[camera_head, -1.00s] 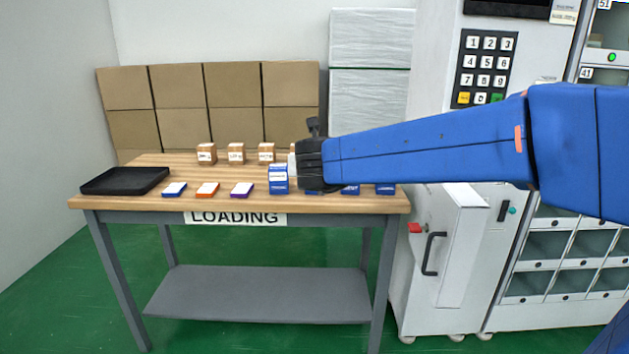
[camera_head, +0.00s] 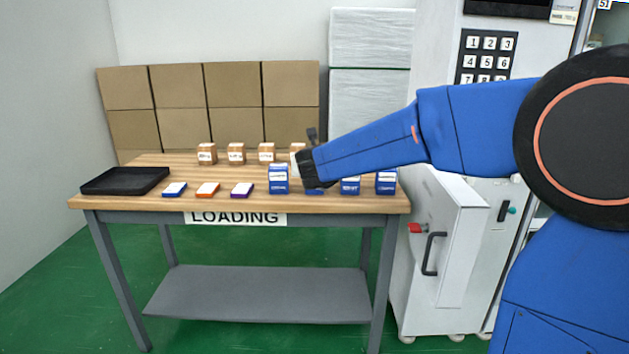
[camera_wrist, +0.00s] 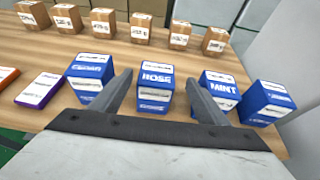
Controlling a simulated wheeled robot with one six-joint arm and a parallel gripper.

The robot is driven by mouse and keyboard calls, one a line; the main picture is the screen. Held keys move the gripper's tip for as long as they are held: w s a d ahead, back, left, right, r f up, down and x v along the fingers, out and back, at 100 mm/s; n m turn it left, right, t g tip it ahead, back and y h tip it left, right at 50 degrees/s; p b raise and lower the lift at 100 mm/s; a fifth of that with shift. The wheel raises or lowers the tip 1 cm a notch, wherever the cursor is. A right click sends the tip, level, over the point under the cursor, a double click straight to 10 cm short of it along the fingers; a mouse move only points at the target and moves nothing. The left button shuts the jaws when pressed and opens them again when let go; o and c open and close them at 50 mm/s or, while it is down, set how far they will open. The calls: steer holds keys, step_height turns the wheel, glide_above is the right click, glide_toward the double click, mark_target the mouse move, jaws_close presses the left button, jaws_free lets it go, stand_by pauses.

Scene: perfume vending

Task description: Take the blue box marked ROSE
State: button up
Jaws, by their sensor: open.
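The blue box marked ROSE (camera_wrist: 155,88) stands upright on the wooden table in the wrist view, between and just beyond the fingertips. My gripper (camera_wrist: 158,88) is open, with one finger to each side of the ROSE box and nothing held. In the head view my gripper (camera_head: 300,168) is over the row of blue boxes, and the ROSE box (camera_head: 314,191) is mostly hidden behind it. A blue box (camera_wrist: 90,75) with a hard-to-read label stands to its left. A blue box marked MINT (camera_wrist: 219,90) stands to its right, close to the right finger.
Another blue box (camera_wrist: 266,101) stands at the far right. Brown boxes (camera_wrist: 140,28) stand in a row behind. Flat purple (camera_head: 242,189), orange (camera_head: 208,189) and blue (camera_head: 174,189) packs and a black tray (camera_head: 125,181) lie to the left on the table (camera_head: 150,204).

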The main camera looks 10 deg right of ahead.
steer(key=shift+a+f+x, duration=0.1)
steer(key=shift+a+x, duration=0.05)
steer(key=shift+x, duration=0.95)
steer(key=shift+a+f+x, duration=0.1)
steer(key=shift+x, duration=1.05)
steer(key=shift+s, duration=0.1)
steer(key=shift+c, duration=0.4)
steer(key=c, duration=1)
steer(key=shift+c, duration=0.7)
steer(key=shift+r, duration=0.15)
